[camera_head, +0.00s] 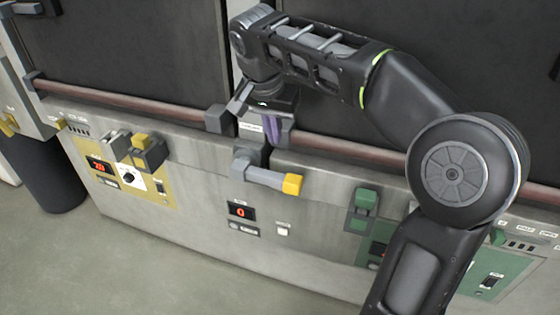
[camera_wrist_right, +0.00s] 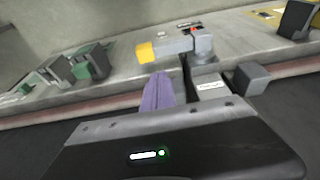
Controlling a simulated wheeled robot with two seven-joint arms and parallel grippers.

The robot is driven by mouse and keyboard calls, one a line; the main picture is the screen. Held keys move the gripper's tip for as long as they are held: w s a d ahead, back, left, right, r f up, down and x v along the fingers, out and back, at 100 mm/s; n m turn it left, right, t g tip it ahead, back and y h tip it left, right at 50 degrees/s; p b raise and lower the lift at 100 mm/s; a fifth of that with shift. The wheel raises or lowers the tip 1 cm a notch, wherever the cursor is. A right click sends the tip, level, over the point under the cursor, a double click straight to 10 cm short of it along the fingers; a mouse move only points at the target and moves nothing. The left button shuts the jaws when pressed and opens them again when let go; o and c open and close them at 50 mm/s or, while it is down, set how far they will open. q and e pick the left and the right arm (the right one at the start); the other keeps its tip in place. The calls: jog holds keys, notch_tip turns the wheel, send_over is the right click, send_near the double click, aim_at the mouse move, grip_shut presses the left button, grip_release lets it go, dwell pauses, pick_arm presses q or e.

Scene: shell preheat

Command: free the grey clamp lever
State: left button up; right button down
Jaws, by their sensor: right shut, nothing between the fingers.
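The grey clamp lever (camera_head: 262,175) sits at the middle of the machine front, with a yellow tip (camera_head: 292,184) pointing right. In the right wrist view the lever (camera_wrist_right: 172,46) has its yellow tip at the left. My right gripper (camera_head: 272,140) is just above and behind the lever, by the red-brown rail. Its purple fingers (camera_wrist_right: 157,92) are shut with nothing between them. The fingers look apart from the lever, though the exact gap is hard to tell. My left gripper is not in view.
A yellow panel (camera_head: 160,193) with a yellow-topped switch (camera_head: 146,150) is at the left. A green switch (camera_head: 363,203) is at the right. A red display (camera_head: 242,212) and a white button (camera_head: 283,229) sit below the lever. The rail (camera_head: 130,100) runs across behind.

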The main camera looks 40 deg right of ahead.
jog(key=shift+d+r, duration=0.15)
jog(key=shift+r, duration=0.05)
jog(key=shift+s+f, duration=0.1)
jog(key=b, duration=0.5)
send_near(281, 176)
jog(key=p+x, duration=0.1)
jog(key=x, duration=0.5)
jog(key=shift+f, duration=0.25)
